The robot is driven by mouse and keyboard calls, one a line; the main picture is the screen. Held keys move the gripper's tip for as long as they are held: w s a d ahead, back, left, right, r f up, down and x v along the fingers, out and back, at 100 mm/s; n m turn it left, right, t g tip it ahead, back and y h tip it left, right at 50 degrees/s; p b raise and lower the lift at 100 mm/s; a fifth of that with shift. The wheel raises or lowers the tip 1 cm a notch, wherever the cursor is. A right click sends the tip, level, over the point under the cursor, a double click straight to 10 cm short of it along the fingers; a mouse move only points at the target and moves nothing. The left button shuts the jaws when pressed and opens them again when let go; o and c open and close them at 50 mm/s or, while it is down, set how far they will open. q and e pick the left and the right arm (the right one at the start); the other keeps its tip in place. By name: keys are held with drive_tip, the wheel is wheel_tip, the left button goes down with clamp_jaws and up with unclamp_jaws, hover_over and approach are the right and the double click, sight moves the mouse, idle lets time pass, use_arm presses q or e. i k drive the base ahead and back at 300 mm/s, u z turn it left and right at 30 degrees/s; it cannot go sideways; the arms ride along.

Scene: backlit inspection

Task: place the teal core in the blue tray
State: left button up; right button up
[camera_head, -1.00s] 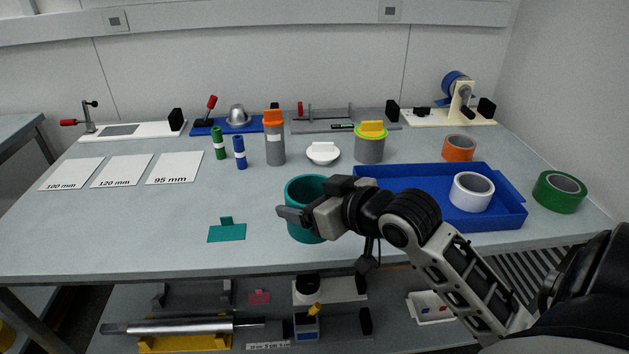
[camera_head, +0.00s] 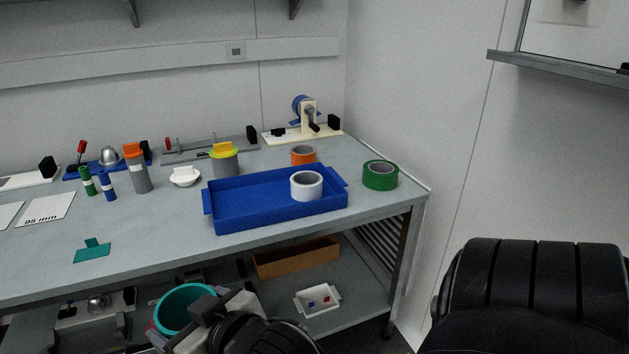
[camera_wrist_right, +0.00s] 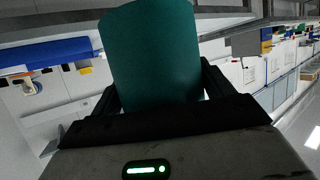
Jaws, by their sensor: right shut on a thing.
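The teal core (camera_head: 187,307) is a hollow ring at the bottom of the head view, in front of the table's front edge. My right gripper (camera_head: 205,318) is shut on it. In the right wrist view the teal core (camera_wrist_right: 152,55) stands between the two fingers (camera_wrist_right: 158,92). The blue tray (camera_head: 250,213) lies on the table near its right front part. A white tape roll (camera_head: 306,186) is inside the tray at its right end. The gripper and core are below and in front of the tray, apart from it. My left gripper is not in view.
A green roll (camera_head: 380,175) stands right of the tray and an orange roll (camera_head: 303,155) behind it. A grey pot with a yellow top (camera_head: 224,160) is behind the tray. A teal plate (camera_head: 92,251) lies front left. The tray's left and middle are clear.

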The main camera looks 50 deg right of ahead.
sight(267, 202)
drive_tip(key=z, duration=1)
drive_tip(key=i, duration=1.1)
drive_tip(key=u, duration=0.4)
